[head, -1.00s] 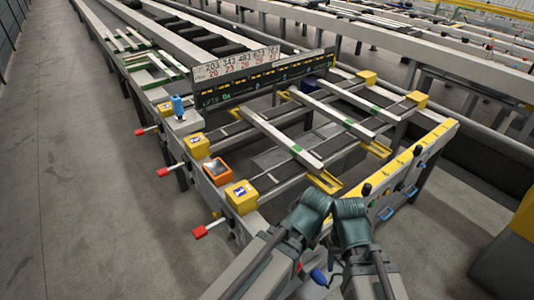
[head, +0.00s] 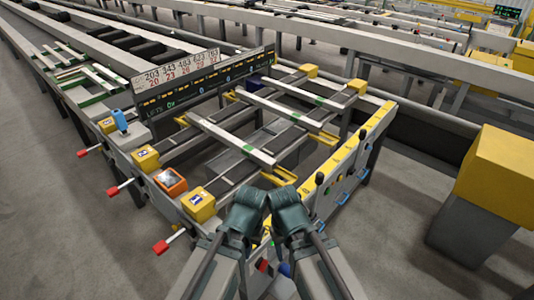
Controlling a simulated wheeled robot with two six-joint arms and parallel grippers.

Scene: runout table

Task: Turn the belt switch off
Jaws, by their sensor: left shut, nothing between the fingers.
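The runout table's yellow-topped front panel (head: 350,145) carries black knobs, green buttons and blue handles. A black knob (head: 320,178) stands at its near part. Low between my arms, a red part (head: 262,266) and a blue part (head: 285,270) of the panel show partly. I cannot tell which control is the belt switch. My left gripper (head: 248,228) is shut and empty, at the folded left arm before the table's near corner; its fingers are hard to make out. My right arm is folded beside it, and its gripper is hidden.
A blue switch-like part (head: 120,119) stands farther back. A yellow-and-grey cabinet (head: 485,180) stands at right. Bare floor lies at left and between table and cabinet.

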